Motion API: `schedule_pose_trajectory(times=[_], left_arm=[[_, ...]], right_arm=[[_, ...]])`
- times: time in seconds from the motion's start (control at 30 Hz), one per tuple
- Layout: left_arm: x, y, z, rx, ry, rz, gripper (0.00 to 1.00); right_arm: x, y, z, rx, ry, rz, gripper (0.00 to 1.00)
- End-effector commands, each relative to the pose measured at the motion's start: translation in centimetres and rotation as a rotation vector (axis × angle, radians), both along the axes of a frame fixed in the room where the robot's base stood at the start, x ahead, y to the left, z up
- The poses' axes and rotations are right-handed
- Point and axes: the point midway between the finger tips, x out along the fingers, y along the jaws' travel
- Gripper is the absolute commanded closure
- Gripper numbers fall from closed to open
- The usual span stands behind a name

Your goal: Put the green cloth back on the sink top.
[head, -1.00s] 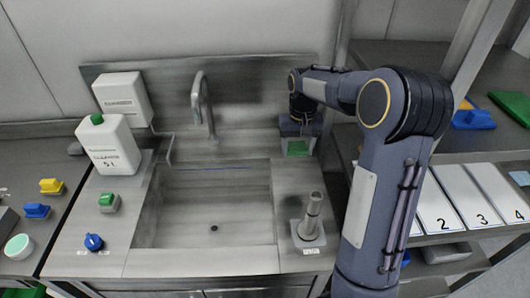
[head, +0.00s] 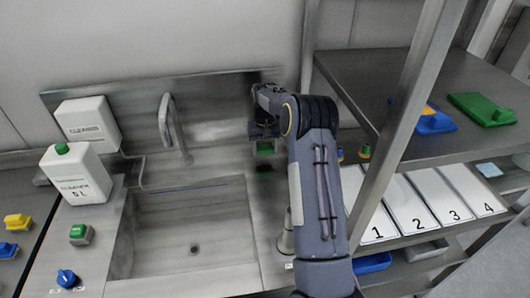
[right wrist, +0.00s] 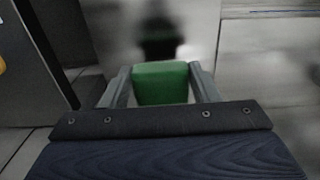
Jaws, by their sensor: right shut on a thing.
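The green cloth (head: 265,148) is between the fingers of my right gripper (head: 264,140), over the back right part of the sink top (head: 268,215). In the right wrist view the green cloth (right wrist: 160,82) shows as a block between the two grey fingers, and my right gripper (right wrist: 161,85) is shut on it. A dark greenish reflection or shadow lies near it on the steel. I cannot tell whether the cloth touches the surface. My left gripper is not in view.
The tap (head: 172,128) and sink basin (head: 190,235) are left of the gripper. A grey upright fitting (head: 286,240) stands near my right forearm. A shelf post (head: 405,115) and shelves with numbered white panels (head: 410,205) are close on the right.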

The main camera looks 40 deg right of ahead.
Motion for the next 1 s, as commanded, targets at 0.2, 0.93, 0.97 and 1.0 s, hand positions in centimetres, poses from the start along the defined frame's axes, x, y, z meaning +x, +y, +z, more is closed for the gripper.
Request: schedule_pose_trajectory(times=[0.2, 0.93, 0.97, 1.0], left_arm=[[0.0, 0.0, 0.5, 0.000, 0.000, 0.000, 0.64], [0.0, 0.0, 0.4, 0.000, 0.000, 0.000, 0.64], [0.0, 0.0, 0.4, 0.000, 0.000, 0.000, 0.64], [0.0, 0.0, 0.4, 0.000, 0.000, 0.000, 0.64]], right_arm=[[0.5, -0.4, -1.9, 0.002, 0.004, 0.001, 0.66], [0.5, -0.4, -4.1, 0.000, 0.000, 0.001, 0.23], [0.5, -0.4, -4.1, 0.000, 0.000, 0.001, 0.23], [0.5, -0.4, -4.1, 0.000, 0.000, 0.001, 0.23]])
